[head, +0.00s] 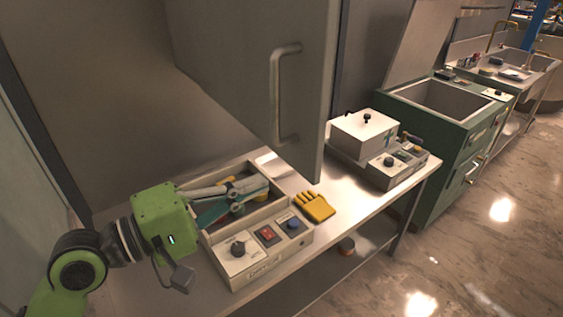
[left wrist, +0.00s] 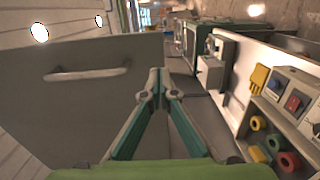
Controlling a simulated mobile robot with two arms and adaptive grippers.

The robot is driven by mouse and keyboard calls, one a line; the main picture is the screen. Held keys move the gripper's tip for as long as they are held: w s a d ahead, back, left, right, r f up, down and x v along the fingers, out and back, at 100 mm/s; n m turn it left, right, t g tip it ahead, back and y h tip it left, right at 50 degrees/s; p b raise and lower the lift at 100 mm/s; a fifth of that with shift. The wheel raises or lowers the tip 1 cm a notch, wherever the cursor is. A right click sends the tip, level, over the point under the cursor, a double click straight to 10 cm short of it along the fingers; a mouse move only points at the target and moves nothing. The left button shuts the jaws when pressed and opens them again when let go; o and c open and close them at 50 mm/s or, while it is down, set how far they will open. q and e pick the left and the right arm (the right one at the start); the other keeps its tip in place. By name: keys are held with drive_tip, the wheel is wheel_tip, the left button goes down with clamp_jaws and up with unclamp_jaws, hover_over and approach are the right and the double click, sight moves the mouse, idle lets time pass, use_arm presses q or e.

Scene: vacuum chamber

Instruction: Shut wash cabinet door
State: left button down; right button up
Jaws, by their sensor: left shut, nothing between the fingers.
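A large grey door panel (head: 240,60) with a vertical bar handle (head: 279,95) stands ajar in the upper middle of the head view, jutting out over the bench. In the left wrist view the door (left wrist: 70,115) fills the left side, with its handle (left wrist: 88,73) lying sideways. My left gripper (head: 264,184) is shut and empty. It is over the open box on the bench, lower than the handle and left of the door's lower edge. Its closed fingertips (left wrist: 160,86) appear beside the door's edge in the wrist view; contact cannot be told. My right gripper is out of view.
The box (head: 258,262) with a knob and buttons sits on the bench (head: 350,215). A yellow glove (head: 314,206) lies beside it. A white-lidded device (head: 364,134) stands further right. A green sink unit (head: 440,130) is beyond. The floor (head: 470,235) at right is clear.

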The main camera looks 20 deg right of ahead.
sight(295, 167)
use_arm(q)
drive_tip(key=p+x, duration=0.1)
drive_tip(key=x, duration=0.3)
drive_tip(key=shift+w+d+r, duration=0.15)
drive_tip(key=shift+d, duration=0.15)
drive_tip(key=shift+w+d+p, duration=0.2)
drive_tip(key=shift+d+p, duration=0.2)
drive_tip(key=shift+d, duration=0.25)
drive_tip(key=shift+f, duration=0.2)
